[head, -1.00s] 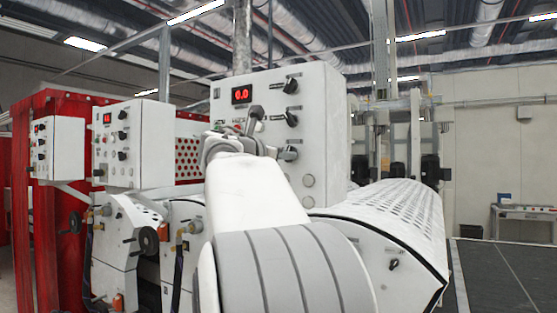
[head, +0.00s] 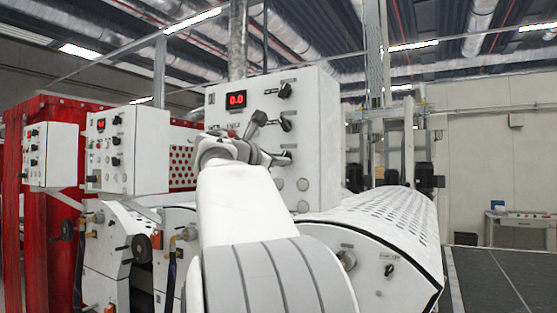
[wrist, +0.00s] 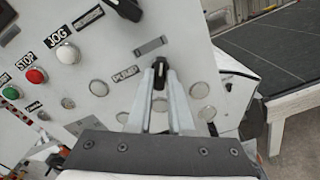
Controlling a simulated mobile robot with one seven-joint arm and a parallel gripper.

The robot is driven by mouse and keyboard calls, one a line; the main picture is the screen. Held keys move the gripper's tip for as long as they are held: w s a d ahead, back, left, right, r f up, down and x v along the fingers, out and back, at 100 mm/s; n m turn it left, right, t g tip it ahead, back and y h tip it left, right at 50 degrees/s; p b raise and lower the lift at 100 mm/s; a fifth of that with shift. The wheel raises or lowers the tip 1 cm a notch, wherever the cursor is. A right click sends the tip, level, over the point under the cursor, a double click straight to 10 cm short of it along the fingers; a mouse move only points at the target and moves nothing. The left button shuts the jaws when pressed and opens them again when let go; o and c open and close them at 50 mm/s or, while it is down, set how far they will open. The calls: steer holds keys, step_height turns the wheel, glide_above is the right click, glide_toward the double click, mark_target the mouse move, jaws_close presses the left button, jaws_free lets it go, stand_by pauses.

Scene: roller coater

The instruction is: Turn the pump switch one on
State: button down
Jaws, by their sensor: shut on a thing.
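The pump switch, a small black rotary knob (wrist: 160,70), sits on the white control panel (wrist: 195,62) in the wrist view, beside a label reading PUMP. My gripper (wrist: 162,84) has its two grey fingers closed around this knob, one on each side. The knob's visible end points up in the picture, with a light mark on it. In the head view my gripper (head: 280,159) is at the right-hand lower part of the large panel (head: 310,110), and the knob is not clearly visible there.
A black knob (wrist: 125,9) is above the pump switch. Green, red and white buttons (wrist: 37,75) lie to the left, with several blank round caps nearby. In the head view a perforated white roller cover (head: 390,215) extends right of the panel. Smaller panels (head: 112,150) stand left.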

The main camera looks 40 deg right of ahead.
steer(key=c, duration=0.8)
jaws_free()
steer(key=b+v, duration=0.3)
steer(key=v, duration=1.4)
steer(key=shift+s+a+r, duration=0.1)
steer(key=shift+a, duration=0.15)
